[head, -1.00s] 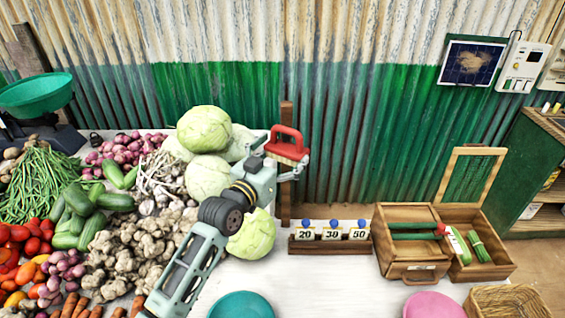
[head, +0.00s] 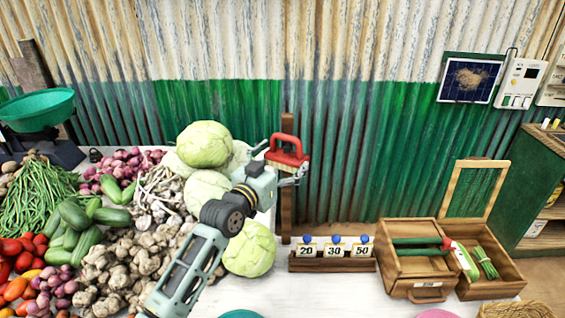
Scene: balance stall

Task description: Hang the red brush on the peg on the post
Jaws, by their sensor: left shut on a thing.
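The red brush (head: 287,148), with a looped red handle on top and pale bristles below, is held up at the wooden post (head: 287,210). My left gripper (head: 292,172) is shut on the brush from below left. The brush stands upright in front of the upper part of the post. The peg is hidden behind the brush or the gripper, so I cannot tell whether the handle is around it. My right gripper is not in view.
Cabbages (head: 205,144) are heaped just left of the post, close to my left arm. A number rack (head: 332,262) stands right of the post's foot. A wooden box (head: 415,265) is further right. The corrugated wall (head: 370,150) is behind.

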